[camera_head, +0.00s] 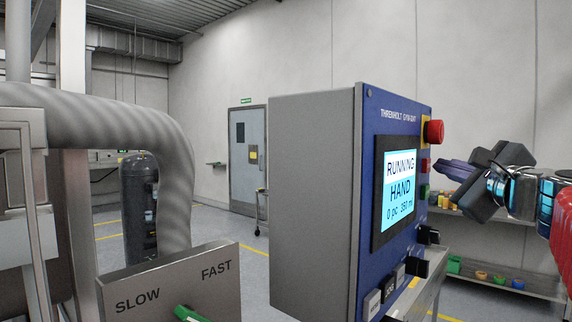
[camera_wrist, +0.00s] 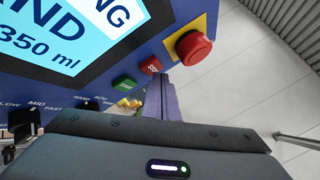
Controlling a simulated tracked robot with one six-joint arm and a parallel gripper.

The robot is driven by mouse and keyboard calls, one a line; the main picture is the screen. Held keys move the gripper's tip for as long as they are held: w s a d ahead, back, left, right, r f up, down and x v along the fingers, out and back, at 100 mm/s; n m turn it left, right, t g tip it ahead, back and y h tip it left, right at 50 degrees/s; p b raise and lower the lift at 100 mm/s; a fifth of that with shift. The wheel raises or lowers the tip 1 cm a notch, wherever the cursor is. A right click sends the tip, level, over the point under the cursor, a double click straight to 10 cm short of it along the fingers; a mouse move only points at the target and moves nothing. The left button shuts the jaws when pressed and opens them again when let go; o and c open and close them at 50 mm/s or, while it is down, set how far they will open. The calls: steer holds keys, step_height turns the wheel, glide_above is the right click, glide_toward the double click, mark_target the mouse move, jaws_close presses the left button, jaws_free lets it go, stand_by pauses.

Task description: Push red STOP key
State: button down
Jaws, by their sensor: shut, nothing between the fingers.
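The small red STOP key (camera_wrist: 150,66) is on the blue control panel (camera_wrist: 95,83), between the green key (camera_wrist: 123,82) and the large red mushroom button (camera_wrist: 192,47) on its yellow plate. In the head view the red key (camera_head: 425,165) shows edge-on below the mushroom button (camera_head: 435,131), above the green key (camera_head: 424,191). My gripper (camera_head: 438,167) is shut and empty, its purple fingers pointing at the panel at about the red key's height. In the wrist view the fingertips (camera_wrist: 159,78) appear beside the red key. I cannot tell whether they touch it.
The panel's screen (camera_head: 397,190) reads RUNNING, HAND, 0 pc, 350 ml. Black selector knobs (camera_head: 428,235) project lower on the panel. A shelf with colored containers (camera_head: 503,282) stands behind. A SLOW/FAST plate (camera_head: 172,283) with a green handle is at the lower left.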

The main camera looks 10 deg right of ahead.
steer(key=shift+w+a, duration=0.25)
steer(key=shift+w, duration=0.05)
stand_by(0.8)
stand_by(0.3)
steer(key=shift+s+d, duration=0.5)
steer(key=shift+s, duration=0.15)
steer(key=shift+s+d, duration=0.8)
steer(key=shift+s, duration=0.2)
steer(key=shift+s+d, duration=0.75)
steer(key=shift+s, duration=0.25)
